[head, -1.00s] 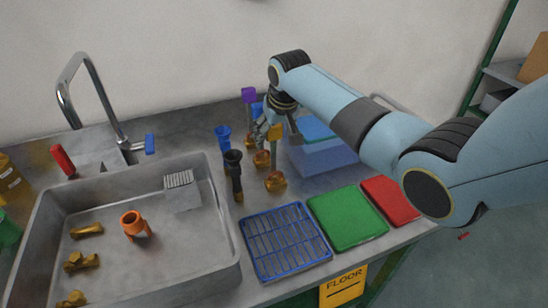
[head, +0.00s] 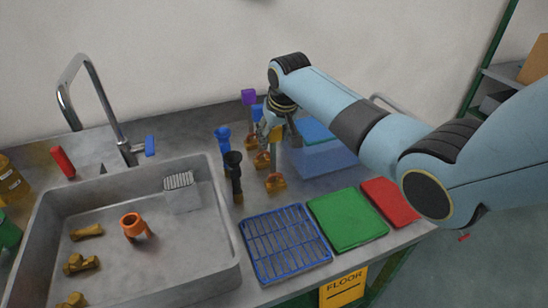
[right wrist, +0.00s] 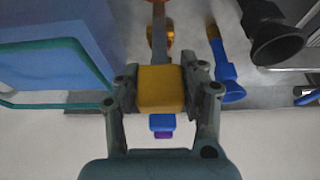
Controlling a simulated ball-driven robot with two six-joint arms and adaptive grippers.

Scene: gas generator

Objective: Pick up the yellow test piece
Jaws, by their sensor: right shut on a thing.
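The yellow test piece has a yellow block top (right wrist: 161,89) with a grey stem and an orange-brown base. In the right wrist view the block sits between the two fingers of my right gripper (right wrist: 160,92), which is shut on it. In the head view the yellow block (head: 277,136) shows at the fingertips of my right gripper (head: 270,130), with its base (head: 275,183) on or close to the counter; I cannot tell if they touch. My left gripper is not in view.
A blue test piece (right wrist: 162,122) and a purple one (head: 249,97) stand close behind. A blue translucent bin (head: 325,155) is right of the gripper. A black funnel-topped tool (head: 235,175) and a blue one (head: 223,137) stand left. Blue rack (head: 285,243), green tray (head: 346,219) and red tray (head: 391,201) lie in front.

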